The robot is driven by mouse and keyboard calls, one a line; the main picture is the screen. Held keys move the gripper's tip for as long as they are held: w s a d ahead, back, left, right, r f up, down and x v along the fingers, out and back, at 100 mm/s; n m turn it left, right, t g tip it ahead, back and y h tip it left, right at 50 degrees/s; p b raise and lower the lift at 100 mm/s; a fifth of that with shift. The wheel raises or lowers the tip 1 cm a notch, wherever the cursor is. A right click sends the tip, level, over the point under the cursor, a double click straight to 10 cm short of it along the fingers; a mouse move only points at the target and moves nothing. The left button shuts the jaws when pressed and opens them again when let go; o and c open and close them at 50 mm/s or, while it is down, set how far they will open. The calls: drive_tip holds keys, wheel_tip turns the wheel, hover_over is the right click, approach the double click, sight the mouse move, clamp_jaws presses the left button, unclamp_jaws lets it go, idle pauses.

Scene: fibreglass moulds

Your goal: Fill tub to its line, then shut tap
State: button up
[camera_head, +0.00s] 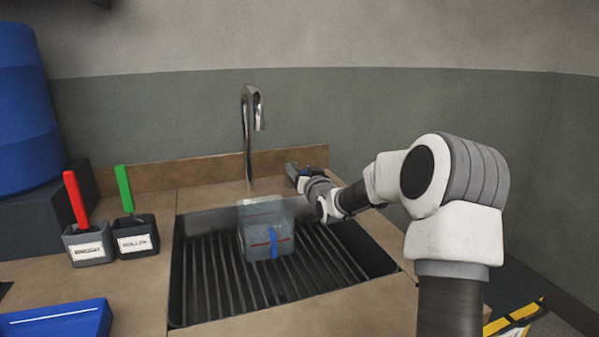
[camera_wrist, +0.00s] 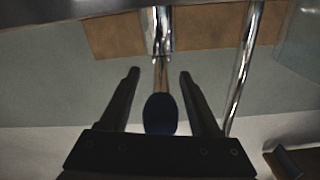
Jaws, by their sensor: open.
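The clear tub (camera_head: 266,215) stands upright on the sink's ribbed floor, below and in front of the chrome tap spout (camera_head: 249,120). It has a red line and a blue upright strip on its front. I cannot tell the water level, and no stream shows clearly under the spout. My gripper (camera_head: 297,172) is at the sink's back right, right of the spout. In the wrist view my gripper (camera_wrist: 158,76) is open, its fingers either side of a chrome lever with a dark blue knob (camera_wrist: 160,114), apart from both. The spout (camera_wrist: 243,70) shows there too.
The dark sink (camera_head: 210,285) is set in a brown counter (camera_head: 140,290). Labelled holders (camera_head: 88,245) with red and green handles stand left of it, with a blue tray (camera_head: 55,320) in front. A blue drum (camera_head: 25,110) stands at the far left.

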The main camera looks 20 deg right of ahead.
drive_tip(key=shift+w, duration=0.5)
clamp_jaws()
idle(1.2)
